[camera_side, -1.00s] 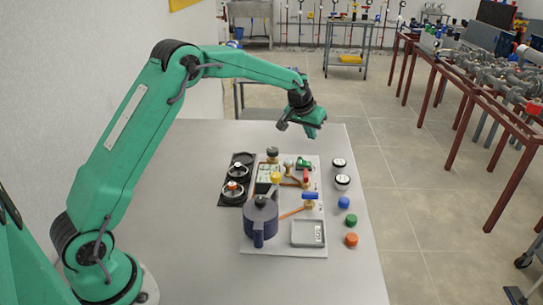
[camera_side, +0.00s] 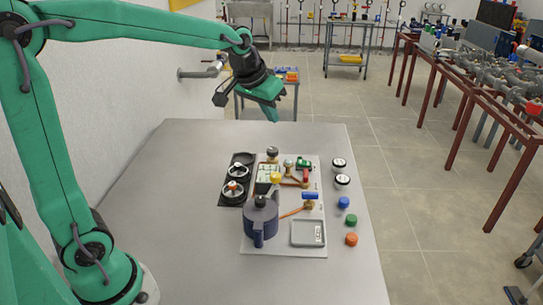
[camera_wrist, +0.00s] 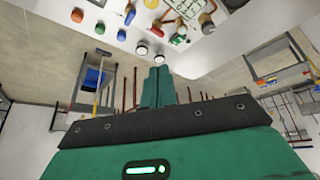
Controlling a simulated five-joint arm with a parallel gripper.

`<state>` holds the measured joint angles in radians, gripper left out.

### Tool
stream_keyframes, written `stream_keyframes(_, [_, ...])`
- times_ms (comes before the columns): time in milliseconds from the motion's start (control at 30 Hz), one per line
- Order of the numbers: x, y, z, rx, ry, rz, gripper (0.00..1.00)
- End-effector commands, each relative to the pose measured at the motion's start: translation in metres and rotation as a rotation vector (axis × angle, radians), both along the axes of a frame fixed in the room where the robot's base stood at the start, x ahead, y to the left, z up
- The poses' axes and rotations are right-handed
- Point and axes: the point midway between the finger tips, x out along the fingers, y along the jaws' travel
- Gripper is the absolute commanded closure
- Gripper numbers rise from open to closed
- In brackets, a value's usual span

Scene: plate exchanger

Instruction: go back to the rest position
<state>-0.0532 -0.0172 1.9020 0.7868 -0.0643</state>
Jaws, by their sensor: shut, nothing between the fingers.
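My gripper (camera_side: 270,108) is high above the far end of the grey table (camera_side: 185,200), apart from everything on it. In the wrist view its two green fingers (camera_wrist: 157,75) lie side by side, shut, with nothing between them. The white board (camera_side: 285,249) on the table carries a dark blue pot-shaped part (camera_side: 261,218), a grey tray (camera_side: 307,233) and several valves and knobs. These parts also show upside down at the top of the wrist view, out of reach of the fingers.
Black holders with round gauges (camera_side: 233,191) stand left of the board. Two white-faced gauges (camera_side: 342,181) and blue, green and orange caps (camera_side: 351,239) lie to its right. The table's left and near parts are clear. A wall runs along the left.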

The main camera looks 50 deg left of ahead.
Motion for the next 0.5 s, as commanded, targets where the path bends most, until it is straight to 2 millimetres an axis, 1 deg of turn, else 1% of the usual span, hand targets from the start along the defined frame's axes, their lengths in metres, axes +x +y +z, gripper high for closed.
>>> stream_keyframes(33, [-0.013, -0.002, 0.005, 0.001, -0.004, -0.006, 1.0])
stream_keyframes(200, [-0.054, -0.008, 0.011, 0.007, -0.008, -0.025, 1.0])
stream_keyframes(500, [-0.123, -0.016, 0.009, 0.016, -0.015, -0.058, 1.0])
